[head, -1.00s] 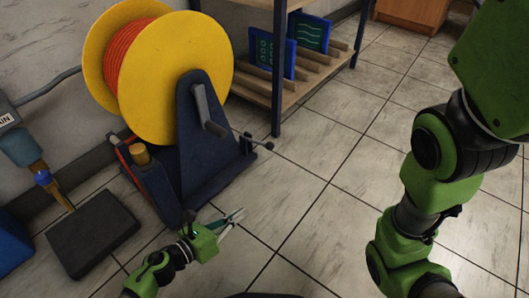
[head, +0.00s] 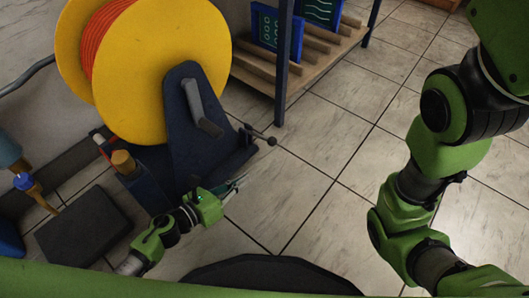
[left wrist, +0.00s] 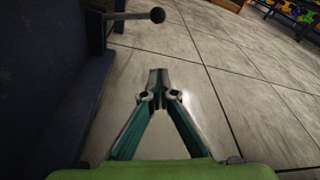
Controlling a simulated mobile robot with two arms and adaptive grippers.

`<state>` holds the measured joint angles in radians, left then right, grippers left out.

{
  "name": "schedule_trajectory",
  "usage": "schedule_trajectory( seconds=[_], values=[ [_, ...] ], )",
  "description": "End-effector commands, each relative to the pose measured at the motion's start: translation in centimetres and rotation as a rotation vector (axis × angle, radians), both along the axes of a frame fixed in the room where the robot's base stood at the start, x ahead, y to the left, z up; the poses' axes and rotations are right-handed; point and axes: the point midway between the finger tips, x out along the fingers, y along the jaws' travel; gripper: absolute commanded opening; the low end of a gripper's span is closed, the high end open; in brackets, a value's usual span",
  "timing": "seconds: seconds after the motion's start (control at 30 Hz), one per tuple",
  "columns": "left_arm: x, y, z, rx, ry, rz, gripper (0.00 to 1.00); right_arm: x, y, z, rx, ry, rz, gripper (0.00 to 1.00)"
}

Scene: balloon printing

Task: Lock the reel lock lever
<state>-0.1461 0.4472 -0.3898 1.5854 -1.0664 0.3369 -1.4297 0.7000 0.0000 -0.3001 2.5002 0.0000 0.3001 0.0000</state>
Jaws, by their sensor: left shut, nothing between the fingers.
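The reel lock lever appears to be the thin dark rod with a round ball end (head: 271,141) on the right side of the dark blue reel stand (head: 190,140). In the left wrist view, the lever's ball (left wrist: 157,15) is at the top, beyond my fingertips, and its rod runs left to the stand. My left gripper (head: 237,182) is low beside the stand's foot, below and left of the ball in the head view. In the left wrist view its fingertips (left wrist: 157,78) meet, empty and apart from the lever. My right gripper is out of view.
A yellow reel (head: 165,70) with orange tubing is on the stand, with a grey crank (head: 203,108) in front. A wooden shelf (head: 275,75) stands behind. A black pad (head: 82,227) lies at left. Tiled floor right of the stand is free.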

Motion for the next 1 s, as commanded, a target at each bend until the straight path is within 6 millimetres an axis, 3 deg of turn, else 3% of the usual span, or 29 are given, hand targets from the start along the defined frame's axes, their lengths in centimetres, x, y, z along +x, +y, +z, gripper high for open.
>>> schedule_trajectory(
  seconds=[0.23, 0.6, 0.7, 1.0],
  values=[
    [1.7, -1.4, -0.4, -0.003, -0.002, 0.0, 0.0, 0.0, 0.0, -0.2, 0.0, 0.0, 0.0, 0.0],
    [7.5, -6.5, -2.4, -0.001, -0.003, 0.0, 0.0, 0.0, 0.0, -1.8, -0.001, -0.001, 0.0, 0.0],
    [8.3, -6.4, -0.4, 0.001, -0.001, 0.001, 0.0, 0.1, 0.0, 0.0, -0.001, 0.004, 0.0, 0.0],
    [9.5, -6.5, 1.1, 0.0, 0.0, 0.0, 0.0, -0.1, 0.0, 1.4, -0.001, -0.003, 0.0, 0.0]
  ],
)
